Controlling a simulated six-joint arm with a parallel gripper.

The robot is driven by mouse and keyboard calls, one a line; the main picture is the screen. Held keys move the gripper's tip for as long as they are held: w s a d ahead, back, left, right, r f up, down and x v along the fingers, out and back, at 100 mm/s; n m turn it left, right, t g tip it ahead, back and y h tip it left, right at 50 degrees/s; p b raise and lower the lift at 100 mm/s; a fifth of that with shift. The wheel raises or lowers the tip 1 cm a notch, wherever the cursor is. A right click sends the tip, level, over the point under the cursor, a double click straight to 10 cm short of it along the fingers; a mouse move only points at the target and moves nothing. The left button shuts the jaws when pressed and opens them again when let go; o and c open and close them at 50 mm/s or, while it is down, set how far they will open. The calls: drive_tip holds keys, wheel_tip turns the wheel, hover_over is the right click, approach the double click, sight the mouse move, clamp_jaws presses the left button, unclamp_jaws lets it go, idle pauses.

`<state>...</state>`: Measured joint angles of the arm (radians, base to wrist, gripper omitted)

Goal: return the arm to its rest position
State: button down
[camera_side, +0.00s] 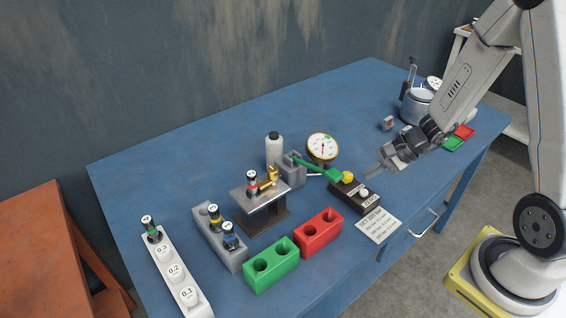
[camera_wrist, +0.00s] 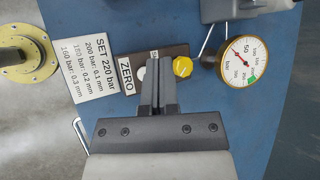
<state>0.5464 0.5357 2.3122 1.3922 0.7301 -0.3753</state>
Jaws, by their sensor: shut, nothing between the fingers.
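My gripper (camera_side: 373,173) is shut and empty above the blue table (camera_side: 210,160), near its front right part. In the wrist view my gripper (camera_wrist: 159,88) also shows shut, with its tips in front of the dark control box (camera_wrist: 178,50). That box (camera_side: 352,197) has a yellow knob (camera_side: 347,177) and a ZERO label, and sits below and to the left of the gripper in the side view. My gripper appears apart from everything on the table.
A pressure gauge (camera_side: 322,147), a green lever (camera_side: 318,167) and a white bottle (camera_side: 274,148) stand nearby. Green (camera_side: 271,266) and red (camera_side: 319,234) blocks, a grey rack (camera_side: 219,238) and a white rack (camera_side: 175,268) are front left. A metal pot (camera_side: 416,106) stands back right.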

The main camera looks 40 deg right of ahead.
drive_tip(key=s+a+r+n+g+h, duration=0.2)
drive_tip(key=s+a+r+n+h, duration=0.4)
drive_tip(key=n, duration=1)
drive_tip(key=shift+a+r+n+g, duration=0.3)
drive_tip(key=shift+a+r+g, duration=0.15)
drive_tip(key=shift+a, duration=0.2)
